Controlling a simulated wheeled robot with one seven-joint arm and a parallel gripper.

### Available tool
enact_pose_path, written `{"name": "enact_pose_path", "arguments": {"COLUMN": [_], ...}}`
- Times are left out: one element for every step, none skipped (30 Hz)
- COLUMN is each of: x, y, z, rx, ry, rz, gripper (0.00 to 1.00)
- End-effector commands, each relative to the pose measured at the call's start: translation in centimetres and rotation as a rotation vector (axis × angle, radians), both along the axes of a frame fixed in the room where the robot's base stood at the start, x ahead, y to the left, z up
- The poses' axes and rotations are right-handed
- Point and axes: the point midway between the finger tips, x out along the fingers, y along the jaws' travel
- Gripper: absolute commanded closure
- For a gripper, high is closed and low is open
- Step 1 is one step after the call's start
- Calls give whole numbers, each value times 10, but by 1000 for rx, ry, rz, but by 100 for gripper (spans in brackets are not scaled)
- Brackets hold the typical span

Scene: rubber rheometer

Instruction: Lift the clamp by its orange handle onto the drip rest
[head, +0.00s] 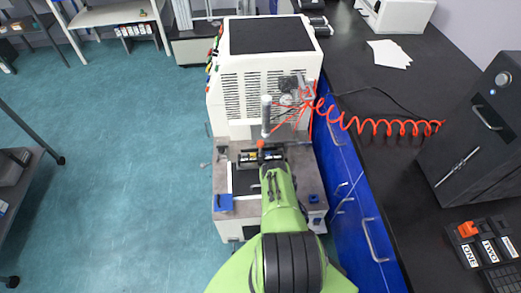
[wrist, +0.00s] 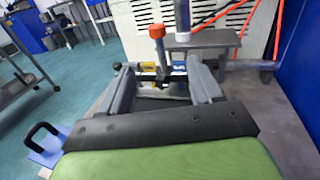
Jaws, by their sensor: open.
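The clamp's orange handle (wrist: 157,31) stands upright on a dark stem beyond my gripper in the wrist view. In the head view the handle (head: 261,144) shows as a small orange spot at the machine's front. My gripper (wrist: 160,68) is open, its two grey fingers pointing toward the machine. The stem shows between the fingertips, with no visible grip on it; its exact distance is unclear. A grey raised plate (wrist: 203,39) stands just behind and right of the handle; I cannot tell if it is the drip rest. My arm hides part of the machine's front in the head view.
The white machine (head: 262,85) rises behind the work area, with a coiled orange hose (head: 375,126) running right. A blue piece with a black handle (wrist: 43,130) lies at left. A dark bench (head: 385,170) bounds the right; open floor (head: 110,180) lies left.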

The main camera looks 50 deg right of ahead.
Motion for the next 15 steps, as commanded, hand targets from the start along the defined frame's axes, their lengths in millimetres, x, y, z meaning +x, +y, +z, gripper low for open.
{"name": "enact_pose_path", "arguments": {"x": [6,9,14,17,21,25,27,30,34,37,40,44,47,52,59], "y": [-3,-5,-7,-9,-10,-12,-13,-15,-17,-18,-19,-21,-22,-24,-26], "z": [-5,-6,-7,-8,-8,-8,-9,-9,-9,-9,-9,-8,-8,-8,-8], "rx": [-2,-2,-2,-1,1,0,1,1,1,1,1,1,2,1,1], "ry": [-2,-4,-2,-3,-4,-3,-4,-4,-4,-4,-4,-4,-3,-4,-5], "rz": [-1,-1,-1,-2,-2,-2,-3,-4,-3,-4,-3,-3,-2,0,2], "gripper": [36,36,36,36,36,36,36,36,36,36,36,36,36,36,36]}}
